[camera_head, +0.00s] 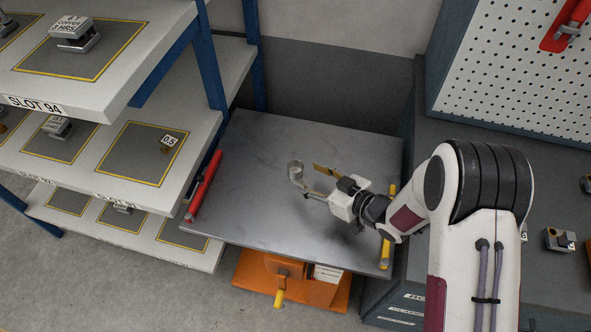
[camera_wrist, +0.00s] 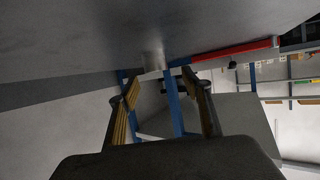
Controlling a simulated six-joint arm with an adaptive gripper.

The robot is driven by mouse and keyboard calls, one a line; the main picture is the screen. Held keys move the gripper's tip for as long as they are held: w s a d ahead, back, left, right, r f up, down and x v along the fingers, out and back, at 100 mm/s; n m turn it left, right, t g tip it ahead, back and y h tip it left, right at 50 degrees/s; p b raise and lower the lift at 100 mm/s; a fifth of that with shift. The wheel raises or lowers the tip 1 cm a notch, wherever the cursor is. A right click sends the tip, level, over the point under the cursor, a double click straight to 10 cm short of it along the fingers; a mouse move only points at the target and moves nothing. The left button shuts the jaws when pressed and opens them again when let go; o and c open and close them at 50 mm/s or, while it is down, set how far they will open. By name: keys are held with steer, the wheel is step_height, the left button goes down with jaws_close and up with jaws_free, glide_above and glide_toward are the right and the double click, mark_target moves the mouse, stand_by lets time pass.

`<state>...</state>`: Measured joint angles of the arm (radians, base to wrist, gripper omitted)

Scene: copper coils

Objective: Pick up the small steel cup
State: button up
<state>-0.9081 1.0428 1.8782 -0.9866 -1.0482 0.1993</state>
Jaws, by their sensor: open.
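The small steel cup (camera_head: 296,170) stands on the grey metal tabletop (camera_head: 270,140), left of my gripper in the head view. My gripper (camera_head: 314,181) is open and points left toward the cup, low over the tabletop. In the wrist view the picture is turned over, with the tabletop at the top. There the cup (camera_wrist: 152,60) shows just beyond and between the two brass-padded fingers (camera_wrist: 158,88). No contact with the cup can be seen. The cup's lower part is small and partly unclear in the head view.
A red bar (camera_head: 205,184) lies along the table's left edge and a yellow one (camera_head: 388,225) along its right. Shelves (camera_head: 110,185) with marked slots stand at left. A pegboard (camera_head: 520,65) and workbench are at right. An orange base (camera_head: 256,278) shows below. The tabletop's back is clear.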

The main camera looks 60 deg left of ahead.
mark_target(291, 165)
steer(key=shift+a+f, duration=0.1)
steer(key=shift+a, duration=0.05)
steer(key=shift+w+x, duration=0.15)
steer(key=shift+x, duration=0.55)
steer(key=shift+w+x, duration=0.15)
steer(key=shift+x, duration=1.75)
steer(key=shift+a, duration=0.1)
steer(key=c, duration=1.2)
